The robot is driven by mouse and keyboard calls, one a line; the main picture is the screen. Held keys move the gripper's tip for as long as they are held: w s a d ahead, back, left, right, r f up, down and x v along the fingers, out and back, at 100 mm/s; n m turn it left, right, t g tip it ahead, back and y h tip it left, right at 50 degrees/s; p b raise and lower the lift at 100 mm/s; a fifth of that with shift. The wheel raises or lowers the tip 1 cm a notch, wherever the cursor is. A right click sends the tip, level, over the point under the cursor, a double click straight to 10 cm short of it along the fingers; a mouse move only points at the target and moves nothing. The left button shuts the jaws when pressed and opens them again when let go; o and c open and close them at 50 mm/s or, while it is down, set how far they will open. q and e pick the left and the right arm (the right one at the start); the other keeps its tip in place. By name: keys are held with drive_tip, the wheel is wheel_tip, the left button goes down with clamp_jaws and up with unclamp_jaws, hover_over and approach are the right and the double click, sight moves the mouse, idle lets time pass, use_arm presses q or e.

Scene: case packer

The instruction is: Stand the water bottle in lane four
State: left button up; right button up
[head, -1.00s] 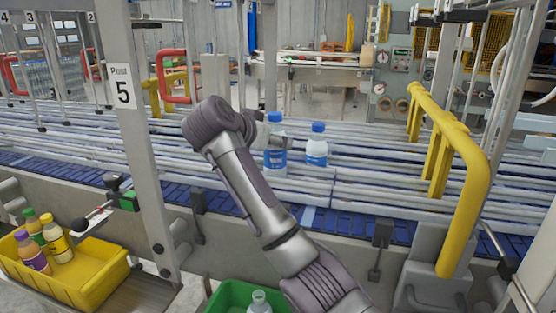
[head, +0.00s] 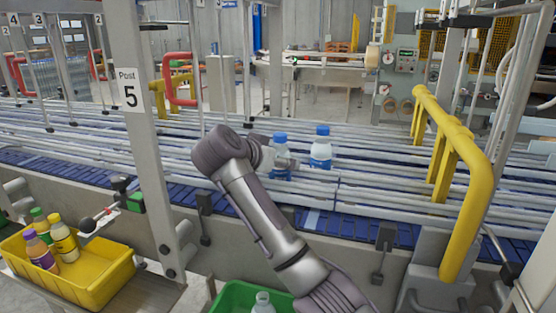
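A water bottle (head: 281,158) with a blue cap and blue label is upright among the lanes of the conveyor (head: 400,190), its lower part between pale rails. My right gripper (head: 271,154) is at its left side, shut on it as far as I can see; the wrist and bottle hide most of the fingers. A second blue-capped water bottle (head: 320,150) stands upright just to the right and slightly farther back, apart from the first. I cannot tell from lane markings which lane either is in. My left gripper is not in view.
A yellow bin (head: 100,285) with several small bottles is at lower left. A green crate (head: 232,295) with a clear bottle (head: 263,303) is at the bottom. The Post 5 upright (head: 150,170) and a yellow guard rail (head: 470,170) flank the lanes.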

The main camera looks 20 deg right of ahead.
drive_tip(key=b+v, duration=0.3)
drive_tip(key=v, duration=0.9)
drive_tip(key=shift+w, duration=0.1)
